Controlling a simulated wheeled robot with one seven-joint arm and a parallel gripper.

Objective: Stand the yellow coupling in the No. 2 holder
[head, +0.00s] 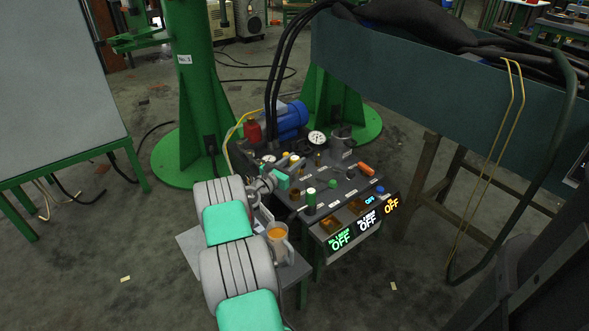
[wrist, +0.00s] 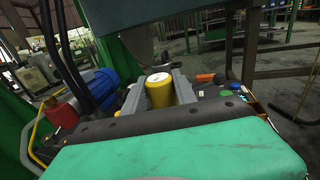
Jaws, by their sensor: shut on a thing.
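The yellow coupling (wrist: 159,92), a short cylinder with a pale top, stands between the two grey fingers of my gripper (wrist: 158,88) in the wrist view. The fingers are shut on it. In the head view my gripper (head: 275,181) is over the left part of the dark machine top (head: 335,198), and I cannot clearly make out the coupling there. Several small posts and sockets with white labels stand on that top. The labels are too small to read, so I cannot tell which is the No. 2 holder. The coupling's lower end is hidden.
A green cylinder with a pale top (head: 310,199), an orange piece (head: 366,168) and a blue knob (head: 379,190) are on the machine top.

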